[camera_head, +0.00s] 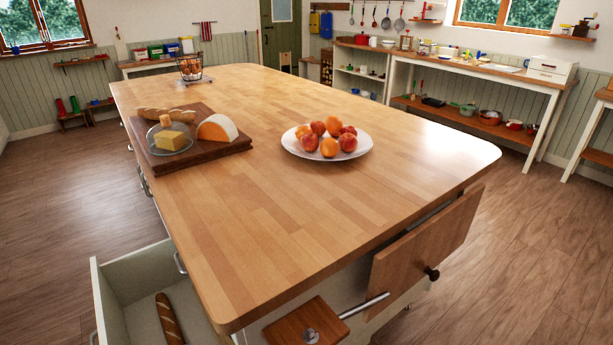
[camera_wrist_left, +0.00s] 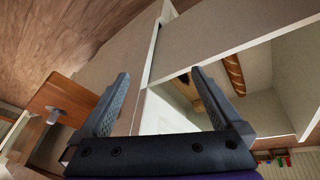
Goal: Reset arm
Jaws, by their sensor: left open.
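My left gripper (camera_wrist_left: 161,74) shows in the left wrist view with its two dark fingers spread wide apart. Nothing is held between them. Pale cabinet or drawer panels lie beyond the fingers, and an open drawer (camera_wrist_left: 285,110) is to the right of them. A baguette (camera_wrist_left: 234,74) shows in that drawer, past the right finger. Neither gripper shows in the head view, and my right gripper is in no frame.
The wooden island (camera_head: 250,220) bears a fruit plate (camera_head: 294,152), a board (camera_head: 162,164) with bread and cheeses, and a wire basket (camera_head: 203,80). The open drawer (camera_head: 105,300) juts out at lower left, holding the baguette (camera_head: 168,318). A knobbed wooden panel (camera_head: 425,250) sticks out at the near end.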

